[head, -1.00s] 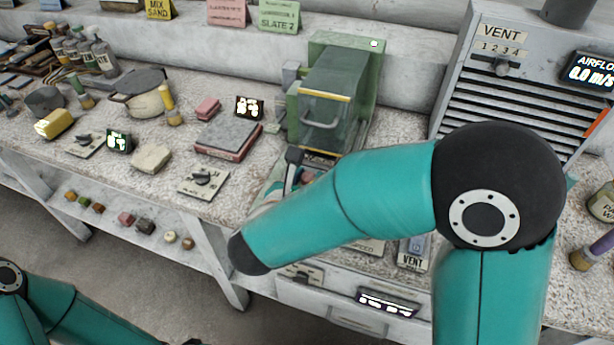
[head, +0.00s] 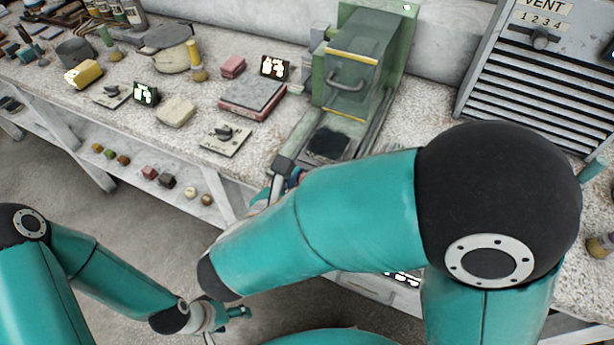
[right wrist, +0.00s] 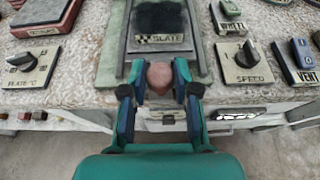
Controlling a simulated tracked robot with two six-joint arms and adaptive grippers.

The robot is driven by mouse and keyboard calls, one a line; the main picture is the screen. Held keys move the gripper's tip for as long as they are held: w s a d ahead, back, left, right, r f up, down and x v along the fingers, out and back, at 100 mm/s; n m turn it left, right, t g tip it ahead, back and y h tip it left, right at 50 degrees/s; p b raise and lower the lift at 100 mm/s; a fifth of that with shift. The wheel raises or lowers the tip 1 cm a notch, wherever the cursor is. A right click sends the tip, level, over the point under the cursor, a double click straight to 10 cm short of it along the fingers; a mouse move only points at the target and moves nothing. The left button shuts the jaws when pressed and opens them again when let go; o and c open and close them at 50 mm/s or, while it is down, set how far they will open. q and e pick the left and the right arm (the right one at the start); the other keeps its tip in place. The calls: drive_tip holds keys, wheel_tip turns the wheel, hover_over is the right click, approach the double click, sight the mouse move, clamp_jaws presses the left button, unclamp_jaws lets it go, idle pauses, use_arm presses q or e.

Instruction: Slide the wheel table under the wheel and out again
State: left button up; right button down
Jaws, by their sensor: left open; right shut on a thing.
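The wheel table (head: 306,157) is a grey-green slide with a dark slate (head: 329,143) on top. It lies in front of the green wheel housing (head: 350,75), which has a clear guard with a handle. The wheel itself is hard to make out behind the guard. In the right wrist view a pinkish knob (right wrist: 160,75) sits at the front edge of the table, below the SLATE label (right wrist: 165,39). My right gripper (right wrist: 160,90) is shut on this knob. It also shows, partly behind my arm, in the head view (head: 286,174). My left gripper (head: 240,312) is open and empty, low in front of the bench.
A speed dial (right wrist: 245,58) and a VENT switch (right wrist: 300,62) flank the table on the right. A red-edged plate (head: 252,98) and a dial card (head: 227,138) lie left of the housing. The slatted vent box (head: 530,75) stands at right.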

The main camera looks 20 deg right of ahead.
drive_tip(key=c, duration=1.2)
unclamp_jaws()
drive_tip(key=shift+s+a+f, duration=0.1)
drive_tip(key=shift+a+f, duration=0.05)
drive_tip(key=shift+c, duration=0.2)
drive_tip(key=o, duration=0.4)
drive_tip(key=shift+s+a, duration=0.1)
drive_tip(key=shift+s, duration=0.1)
drive_tip(key=shift+w, duration=0.15)
wheel_tip(320, 180, up, 10)
drive_tip(key=shift+r, duration=0.1)
